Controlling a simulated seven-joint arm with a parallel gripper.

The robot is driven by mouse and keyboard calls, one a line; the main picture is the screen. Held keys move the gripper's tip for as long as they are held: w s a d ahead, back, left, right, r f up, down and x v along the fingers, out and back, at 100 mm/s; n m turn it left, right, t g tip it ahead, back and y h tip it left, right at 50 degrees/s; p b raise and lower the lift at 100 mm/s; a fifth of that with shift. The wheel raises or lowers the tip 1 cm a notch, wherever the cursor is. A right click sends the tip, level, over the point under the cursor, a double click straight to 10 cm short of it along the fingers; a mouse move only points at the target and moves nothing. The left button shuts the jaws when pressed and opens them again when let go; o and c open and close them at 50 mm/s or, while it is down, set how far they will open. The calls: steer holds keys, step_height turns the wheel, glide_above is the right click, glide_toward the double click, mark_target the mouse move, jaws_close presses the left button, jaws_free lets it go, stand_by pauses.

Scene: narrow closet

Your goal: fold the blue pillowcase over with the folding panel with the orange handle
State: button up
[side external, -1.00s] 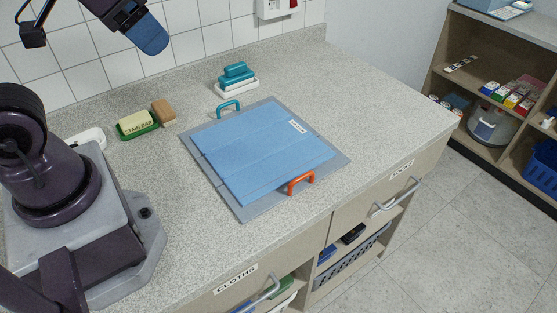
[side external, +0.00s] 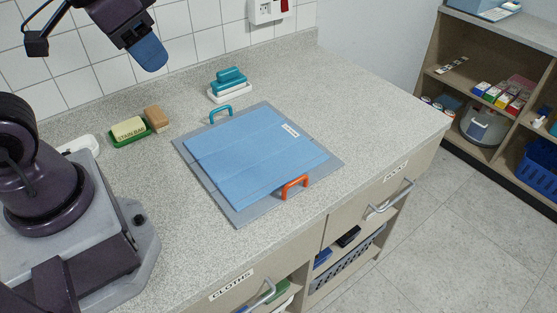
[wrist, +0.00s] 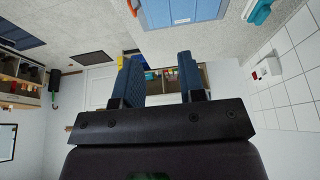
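The blue pillowcase (side external: 255,155) lies flat and spread out on a grey folding board (side external: 239,217) on the counter. A small white label sits near its upper right edge. The orange handle (side external: 294,187) stands up at the board's near right edge; it also shows at the top of the wrist view (wrist: 132,7). A teal handle (side external: 220,113) stands at the far left edge. My gripper (side external: 150,57) is high above the counter, to the upper left of the board and apart from it. The wrist view shows its two blue fingers (wrist: 158,78) spread with nothing between them.
A stain bar in a green dish (side external: 129,132), a wooden block (side external: 156,119) and a teal brush on a white tray (side external: 229,88) stand along the back. The counter right of the board is clear. A tiled wall (side external: 200,45) closes the back.

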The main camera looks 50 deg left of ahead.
steer(key=w+d+f+g+h, duration=0.15)
steer(key=w+d+f, duration=0.25)
steer(key=w+f, duration=0.55)
steer(key=w+d+f+g+h, duration=0.1)
steer(key=w+d+f+g, duration=0.2)
steer(key=w+f, duration=0.6)
steer(key=x, duration=0.3)
steer(key=w+x, duration=0.1)
steer(key=x, duration=0.7)
steer(key=shift+w+d+f, duration=0.1)
steer(key=shift+w, duration=0.1)
jaws_close()
